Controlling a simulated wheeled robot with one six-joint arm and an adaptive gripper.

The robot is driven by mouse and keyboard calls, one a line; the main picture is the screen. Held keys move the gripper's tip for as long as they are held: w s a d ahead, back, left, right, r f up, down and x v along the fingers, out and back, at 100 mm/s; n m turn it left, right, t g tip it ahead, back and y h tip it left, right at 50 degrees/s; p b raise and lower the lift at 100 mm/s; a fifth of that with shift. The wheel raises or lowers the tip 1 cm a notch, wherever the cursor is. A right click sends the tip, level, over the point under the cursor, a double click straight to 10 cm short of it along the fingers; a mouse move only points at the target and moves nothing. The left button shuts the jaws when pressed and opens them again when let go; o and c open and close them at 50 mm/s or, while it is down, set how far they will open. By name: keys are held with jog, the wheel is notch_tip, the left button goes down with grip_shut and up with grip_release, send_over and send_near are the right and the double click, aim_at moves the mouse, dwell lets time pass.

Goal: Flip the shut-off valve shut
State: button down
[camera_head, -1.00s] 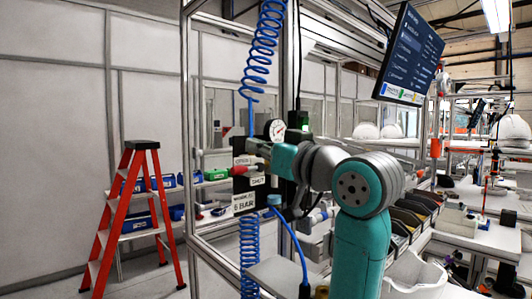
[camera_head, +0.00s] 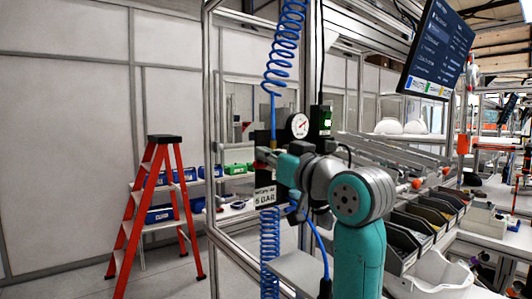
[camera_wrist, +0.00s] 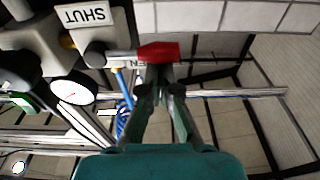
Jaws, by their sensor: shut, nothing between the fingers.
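The shut-off valve has a red-tipped lever (camera_wrist: 158,52) on a dark grey hub (camera_wrist: 96,54). In the wrist view the lever points right from the hub. The SHUT label (camera_wrist: 84,15) lies above it, and a partly covered label ending in "EN" (camera_wrist: 134,64) lies just below it. My gripper (camera_wrist: 160,78) is shut and empty, its fingertips right at the red grip; I cannot tell whether they touch. In the head view my gripper (camera_head: 272,160) is at the valve panel, and my arm hides most of the lever and labels.
A pressure gauge (camera_head: 298,125) sits above the valve, and a 6 BAR plate (camera_head: 265,196) below. Blue coiled hoses (camera_head: 285,45) hang close by. The metal frame post (camera_head: 208,150) stands left of the panel.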

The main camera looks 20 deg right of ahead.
jog(key=shift+f+n, duration=0.2)
jog(key=shift+n, duration=0.2)
jog(key=f+n, duration=0.1)
jog(key=n, duration=0.1)
jog(key=f+n+y, duration=0.1)
jog(key=shift+a+n, duration=0.15)
jog(key=shift+n, duration=0.25)
jog(key=w+d+f+n+g+y, duration=0.1)
jog(key=f+n, duration=0.4)
jog(key=n, duration=0.9)
jog(key=d+g, duration=0.1)
jog(key=d, duration=0.1)
jog(key=shift+d+f, duration=0.3)
jog(key=shift+d, duration=0.1)
jog(key=shift+w+d+f, duration=0.1)
jog(key=a, duration=0.4)
jog(key=v, duration=1)
jog(key=shift+s+r, duration=0.25)
jog(key=shift+s, duration=0.05)
